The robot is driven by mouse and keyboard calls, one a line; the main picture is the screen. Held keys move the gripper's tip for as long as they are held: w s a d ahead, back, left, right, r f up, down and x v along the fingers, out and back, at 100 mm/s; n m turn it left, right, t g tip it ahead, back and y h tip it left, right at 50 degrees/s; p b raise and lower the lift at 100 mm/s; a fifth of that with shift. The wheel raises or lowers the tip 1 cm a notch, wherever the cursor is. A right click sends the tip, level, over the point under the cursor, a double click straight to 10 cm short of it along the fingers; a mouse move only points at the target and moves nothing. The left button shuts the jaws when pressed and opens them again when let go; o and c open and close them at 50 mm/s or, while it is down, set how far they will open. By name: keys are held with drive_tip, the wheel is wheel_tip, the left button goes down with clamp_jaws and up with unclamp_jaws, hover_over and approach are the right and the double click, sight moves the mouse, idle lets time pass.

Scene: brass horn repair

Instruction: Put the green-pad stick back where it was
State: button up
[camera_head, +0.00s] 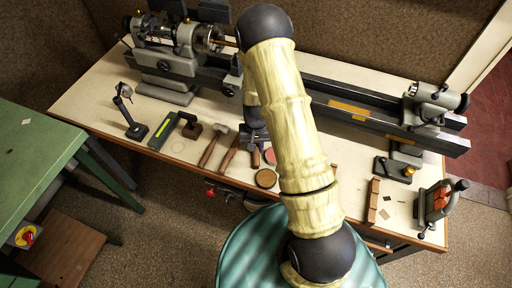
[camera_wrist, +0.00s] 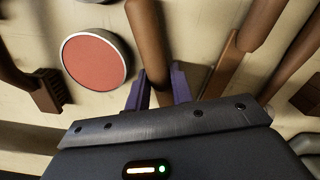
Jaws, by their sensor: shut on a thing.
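My gripper (camera_wrist: 160,88) shows its two purple fingers in the wrist view. They are shut on a brown wooden stick (camera_wrist: 148,40), which runs from the top edge down between them. No green pad shows on this stick; its far end is hidden by the gripper body. I cannot tell whether it touches the bench. In the head view my gripper (camera_head: 256,138) is low over the front of the bench, partly covered by my arm, and the end of a brown stick (camera_head: 255,157) shows below it.
A round tin with a red face (camera_wrist: 95,60) lies close beside the stick. More brown wooden handles (camera_wrist: 250,35) lie to its right. On the bench (camera_head: 340,178) are a hammer (camera_head: 215,143), a brown round pad (camera_head: 266,178) and a small lamp (camera_head: 128,108). A lathe (camera_head: 350,105) fills the back.

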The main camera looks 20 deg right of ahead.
drive_tip(key=shift+w+f, duration=0.1)
drive_tip(key=shift+w, duration=0.05)
drive_tip(key=o, duration=1)
drive_tip(key=shift+c, duration=0.2)
wheel_tip(320, 180, up, 12)
drive_tip(key=b, duration=0.2)
drive_tip(key=shift+w, duration=0.15)
drive_tip(key=shift+r, duration=0.25)
drive_tip(key=s+r+n+t, duration=0.2)
drive_tip(key=s+r+t, duration=0.1)
drive_tip(key=s+r, duration=0.7)
drive_tip(key=s, duration=0.4)
drive_tip(key=shift+n, duration=0.4)
drive_tip(key=shift+d+r, duration=0.1)
